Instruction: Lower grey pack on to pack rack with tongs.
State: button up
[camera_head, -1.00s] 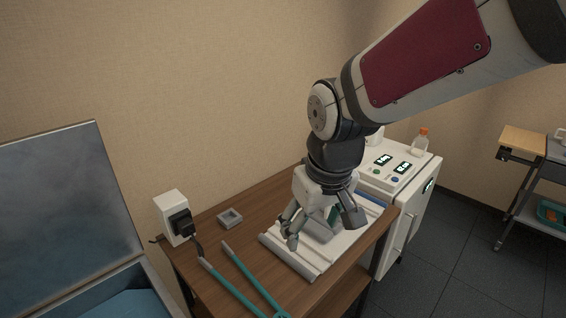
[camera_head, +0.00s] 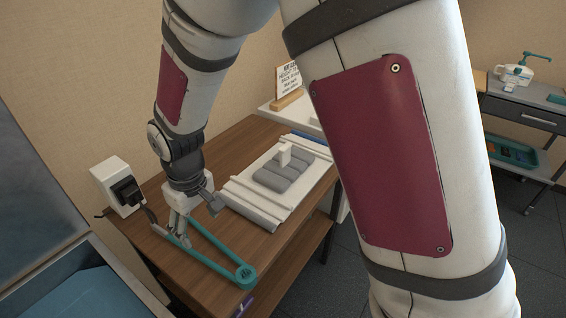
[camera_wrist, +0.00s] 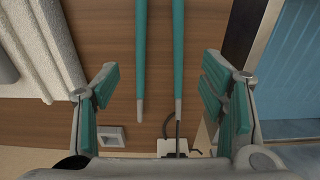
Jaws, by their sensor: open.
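A grey segmented pack (camera_head: 278,178) with a white block on top lies on a white panel (camera_head: 312,186) that looks like the pack rack. Teal tongs (camera_head: 215,262) with grey tips lie on the wooden table, hinge toward the front edge. My gripper (camera_head: 180,238) points down over the tongs' arms, left of the panel. In the wrist view my gripper (camera_wrist: 158,85) is open, with teal-padded fingers either side of the two tong arms (camera_wrist: 178,60). The fingers look apart from the arms; their height above them is unclear.
A white wall box with a black plug (camera_head: 118,187) stands at the table's back left. A small grey tray (camera_wrist: 111,137) shows in the wrist view. A blue-lined bin (camera_head: 75,290) is at left, a sign (camera_head: 288,80) behind, a side trolley (camera_head: 530,112) at right.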

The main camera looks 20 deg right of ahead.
aim_at(205, 250)
jog(key=shift+f, duration=0.15)
jog(key=f+b, duration=0.2)
jog(key=f, duration=0.1)
jog(key=f+b, duration=0.4)
jog(key=f, duration=0.1)
jog(key=shift+w+a+f, duration=0.2)
jog(key=shift+w+f, duration=0.15)
jog(key=c, duration=0.7)
jog(key=shift+r, duration=0.1)
notch_tip(205, 250, up, 12)
jog(key=p, duration=0.8)
